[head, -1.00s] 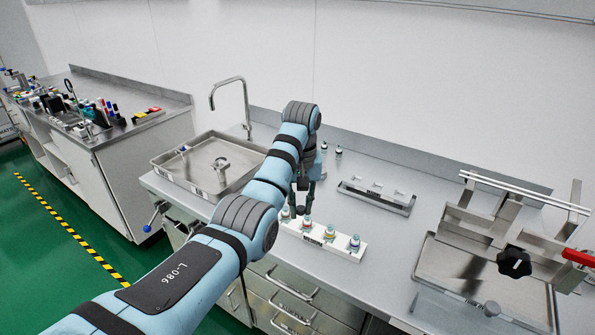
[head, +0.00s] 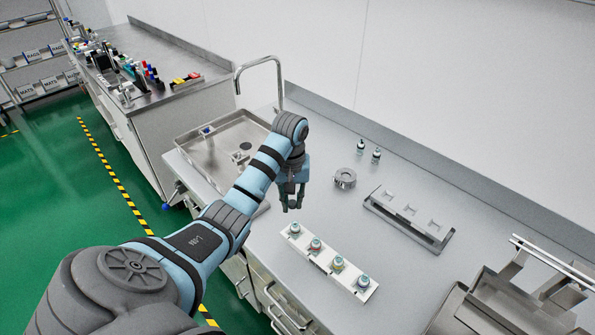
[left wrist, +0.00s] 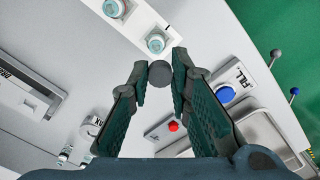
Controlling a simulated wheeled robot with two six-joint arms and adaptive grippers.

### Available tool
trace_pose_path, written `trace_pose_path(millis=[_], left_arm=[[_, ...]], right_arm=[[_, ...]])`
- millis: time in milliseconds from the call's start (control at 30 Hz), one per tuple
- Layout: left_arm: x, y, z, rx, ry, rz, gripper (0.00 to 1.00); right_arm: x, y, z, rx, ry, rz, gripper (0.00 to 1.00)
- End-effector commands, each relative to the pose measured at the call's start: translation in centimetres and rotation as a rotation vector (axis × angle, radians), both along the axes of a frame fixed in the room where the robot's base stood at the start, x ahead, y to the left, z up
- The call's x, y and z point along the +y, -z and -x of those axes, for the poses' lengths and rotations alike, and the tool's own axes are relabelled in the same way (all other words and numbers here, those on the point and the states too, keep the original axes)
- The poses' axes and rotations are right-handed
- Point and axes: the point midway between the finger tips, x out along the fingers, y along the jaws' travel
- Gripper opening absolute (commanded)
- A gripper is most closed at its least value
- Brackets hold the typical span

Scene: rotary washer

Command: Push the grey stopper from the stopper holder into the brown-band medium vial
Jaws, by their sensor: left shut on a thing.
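My left gripper (head: 291,208) is above the counter, just behind the left end of a white vial rack (head: 330,264). In the left wrist view its fingertips are closed on a dark grey round stopper (left wrist: 160,74). The rack holds several capped vials in a row. The leftmost vial (head: 294,229) is nearest my gripper; the others are a reddish-band vial (head: 315,244), a yellow-band vial (head: 338,263) and a blue-band vial (head: 363,282). I cannot tell which band is brown. The stopper is clear of the vials. My right gripper is not in view.
A metal rack with square slots (head: 410,220) stands right of the vial rack. A sink tray (head: 185,150) with a tap lies left. Counter between the racks is clear.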

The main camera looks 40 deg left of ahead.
Motion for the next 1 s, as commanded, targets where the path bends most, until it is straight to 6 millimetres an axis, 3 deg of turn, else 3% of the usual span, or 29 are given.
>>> trace_pose_path(millis=[267,600,867,1000], left_arm=[[0.2,2.7,-1.3,0.01,-0.007,0.003,0.08],[0.1,6.6,-1.4,0.012,-0.006,0.003,0.08],[0.1,7.3,-1.4,0.01,-0.006,0.002,0.08],[0.1,7.2,-1.4,0.01,-0.006,0.002,0.08]], right_arm=[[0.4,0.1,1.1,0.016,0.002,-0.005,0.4],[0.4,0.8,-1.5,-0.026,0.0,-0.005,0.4],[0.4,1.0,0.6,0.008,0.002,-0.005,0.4],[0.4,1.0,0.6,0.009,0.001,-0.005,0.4]])
